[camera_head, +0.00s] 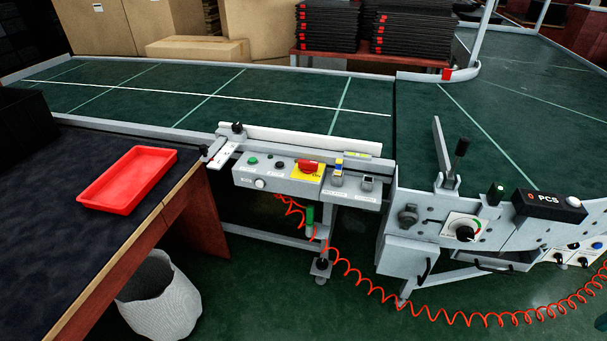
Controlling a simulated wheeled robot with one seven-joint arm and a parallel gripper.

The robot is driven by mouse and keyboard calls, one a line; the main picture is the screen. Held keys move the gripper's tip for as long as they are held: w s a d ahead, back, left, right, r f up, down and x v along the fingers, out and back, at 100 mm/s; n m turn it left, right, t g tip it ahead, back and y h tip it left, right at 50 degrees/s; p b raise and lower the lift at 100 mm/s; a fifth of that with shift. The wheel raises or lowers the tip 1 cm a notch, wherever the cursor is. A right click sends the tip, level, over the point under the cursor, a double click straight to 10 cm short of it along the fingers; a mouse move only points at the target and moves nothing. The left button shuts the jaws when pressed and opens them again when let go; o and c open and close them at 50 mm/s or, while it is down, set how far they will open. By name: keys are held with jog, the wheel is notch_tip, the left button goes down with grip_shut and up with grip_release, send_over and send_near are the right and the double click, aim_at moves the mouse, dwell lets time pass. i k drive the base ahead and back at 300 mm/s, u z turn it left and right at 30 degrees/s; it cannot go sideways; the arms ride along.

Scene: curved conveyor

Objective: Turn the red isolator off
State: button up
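The red isolator (308,167) is a red rotary handle on a yellow plate. It sits on the grey control box (262,177) at the front edge of the conveyor, near the middle of the view. Lettering that looks like "ON" shows beside the handle, but it is small and the exact handle setting is hard to tell. A green button and a black button are on the same box, to the left of the isolator. My gripper is not in view.
A dark-topped table with a red tray (127,180) stands at left, with a white bin (158,297) below. A coiled red hose (450,312) hangs under the conveyor (300,92). A lever and a black knob (464,233) are at right. Boxes and black stacks stand behind.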

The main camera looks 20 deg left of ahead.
aim_at(307, 166)
jog(key=u, duration=0.05)
jog(key=i, duration=1.15)
jog(key=u, duration=0.6)
